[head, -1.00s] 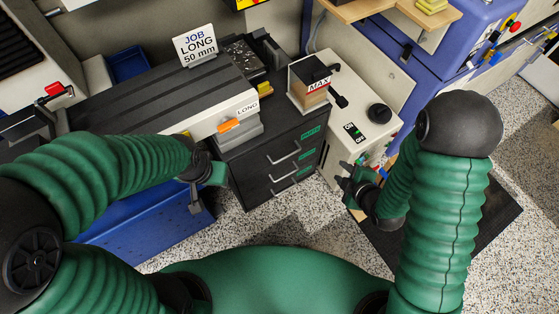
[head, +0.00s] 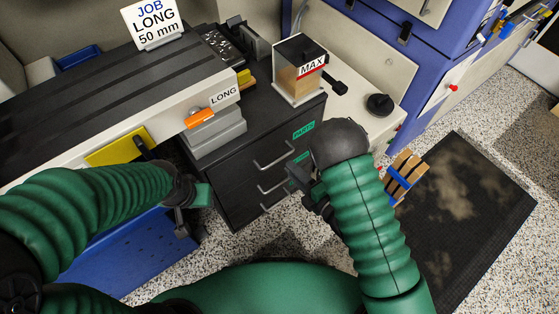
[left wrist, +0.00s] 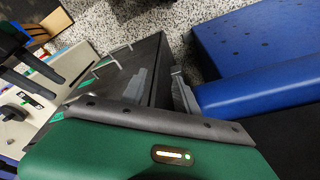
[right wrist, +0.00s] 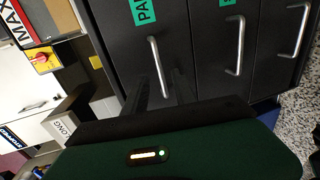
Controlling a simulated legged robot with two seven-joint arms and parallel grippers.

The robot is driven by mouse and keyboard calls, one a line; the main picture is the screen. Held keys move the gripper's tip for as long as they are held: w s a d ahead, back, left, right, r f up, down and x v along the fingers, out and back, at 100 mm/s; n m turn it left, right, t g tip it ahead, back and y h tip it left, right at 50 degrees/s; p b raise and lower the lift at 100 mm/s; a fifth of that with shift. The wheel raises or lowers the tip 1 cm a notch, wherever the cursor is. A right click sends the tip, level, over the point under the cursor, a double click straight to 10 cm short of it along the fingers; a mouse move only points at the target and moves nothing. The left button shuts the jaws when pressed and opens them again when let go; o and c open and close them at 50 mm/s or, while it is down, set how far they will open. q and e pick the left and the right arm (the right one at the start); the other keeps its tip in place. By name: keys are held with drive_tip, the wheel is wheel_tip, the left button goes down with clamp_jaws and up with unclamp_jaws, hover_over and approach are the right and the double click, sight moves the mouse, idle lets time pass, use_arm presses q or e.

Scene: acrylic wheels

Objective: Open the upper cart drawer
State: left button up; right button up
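The dark cart (head: 222,190) has a stack of drawers with silver bar handles, all looking shut. The upper drawer's handle (head: 275,157) also shows upright in the right wrist view (right wrist: 156,65), beside a green label. My right gripper (head: 302,182) is in front of the drawer fronts. In the right wrist view its dark fingers (right wrist: 161,88) are apart, with the upper handle's lower end between them in the picture; contact cannot be told. My left gripper (head: 186,205) is open and empty, left of the cart; its fingers (left wrist: 158,88) are apart in the left wrist view.
A clear box marked MAX (head: 299,75) and a grey block (head: 215,132) with an orange part stand on or beside the cart top. A blue box (head: 120,265) is low at left. A black mat (head: 470,215) and speckled floor lie at right.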

sight(280, 158)
drive_tip(key=b+x, duration=0.1)
drive_tip(key=x, duration=0.6)
drive_tip(key=shift+w+a+f, duration=0.1)
drive_tip(key=shift+w+a, duration=0.1)
drive_tip(key=shift+w, duration=0.05)
clamp_jaws()
drive_tip(key=shift+s+f, duration=0.1)
idle(0.9)
